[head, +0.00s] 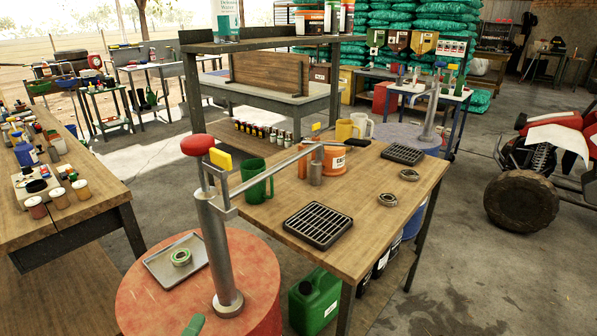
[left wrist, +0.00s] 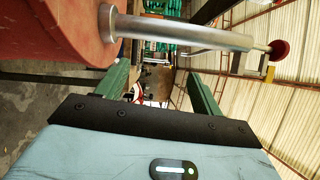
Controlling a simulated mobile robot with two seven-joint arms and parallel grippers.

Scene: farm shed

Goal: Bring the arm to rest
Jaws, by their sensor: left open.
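My left gripper (left wrist: 160,74) shows in the left wrist view with its two green fingers apart and nothing between them. A green tip at the bottom edge of the head view looks like part of it, by the red drum (head: 140,299). On the drum stands a grey metal post (head: 220,250) with a red knob (head: 197,145), a yellow tag and a long thin bar reaching right over the wooden table. The drum (left wrist: 60,35) and post (left wrist: 180,32) cross the top of the left wrist view, beyond the fingers. My right gripper is in neither view.
A tray (head: 160,269) with a green-ringed roll lies on the drum. The wooden table (head: 370,215) holds a green mug (head: 255,178), black grates and an orange tub (head: 328,160). A green jerrycan (head: 314,303) stands below. Floor is clear toward the quad bike at right.

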